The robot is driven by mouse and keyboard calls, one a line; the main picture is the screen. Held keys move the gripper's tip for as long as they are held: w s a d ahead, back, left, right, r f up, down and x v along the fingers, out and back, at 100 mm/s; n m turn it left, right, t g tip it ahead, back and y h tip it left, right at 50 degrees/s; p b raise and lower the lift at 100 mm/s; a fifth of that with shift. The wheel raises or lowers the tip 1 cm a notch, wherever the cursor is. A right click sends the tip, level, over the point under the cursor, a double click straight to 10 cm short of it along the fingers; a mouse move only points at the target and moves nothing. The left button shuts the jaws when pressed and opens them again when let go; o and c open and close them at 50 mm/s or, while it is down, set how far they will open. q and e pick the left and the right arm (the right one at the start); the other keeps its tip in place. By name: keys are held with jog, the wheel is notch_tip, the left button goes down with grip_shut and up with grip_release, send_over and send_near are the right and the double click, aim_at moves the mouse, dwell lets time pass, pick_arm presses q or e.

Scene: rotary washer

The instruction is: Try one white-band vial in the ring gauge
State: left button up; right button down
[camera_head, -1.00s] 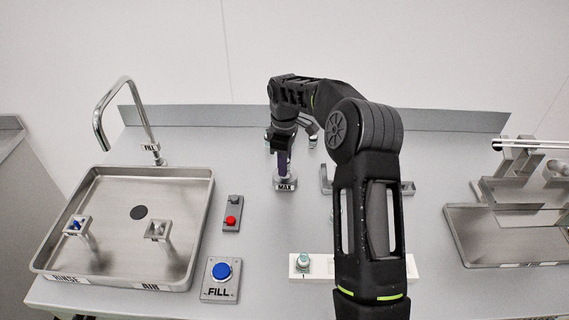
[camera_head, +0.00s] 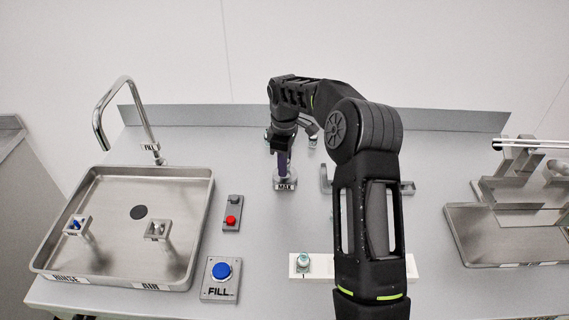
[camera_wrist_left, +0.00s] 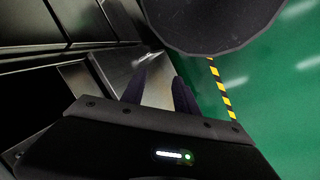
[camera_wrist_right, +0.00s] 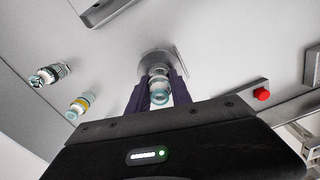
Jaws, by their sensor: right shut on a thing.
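The ring gauge (camera_head: 286,184), a small grey block labelled MAX, stands on the bench left of my right forearm. My right gripper (camera_head: 283,170) points down over it and is shut on a vial. In the right wrist view, this vial (camera_wrist_right: 159,90) has a pale, whitish band and a teal end, between the dark fingers. The gauge (camera_wrist_right: 156,60) shows right by its far end. I cannot tell how far the vial is inside the ring. My left gripper (camera_wrist_left: 160,90) is open and empty, away from the bench above a green floor.
A yellow-band vial (camera_wrist_right: 82,104) and a dark-band vial (camera_wrist_right: 50,74) stand near the gauge. A teal-topped vial (camera_head: 303,260) stands in a white rack (camera_head: 322,267), partly behind my arm. The sink tray (camera_head: 190,190), FILL button (camera_head: 221,271) and red-button box (camera_head: 231,220) are left.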

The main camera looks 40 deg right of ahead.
jog(key=shift+f+b, duration=0.35)
jog(key=shift+f, duration=0.2)
dwell(0.4)
jog(key=c, duration=1.1)
grip_release()
jog(key=shift+r, duration=0.1)
notch_tip(320, 180, up, 8)
jog(key=shift+f+b, duration=0.2)
jog(key=shift+b, duration=0.45)
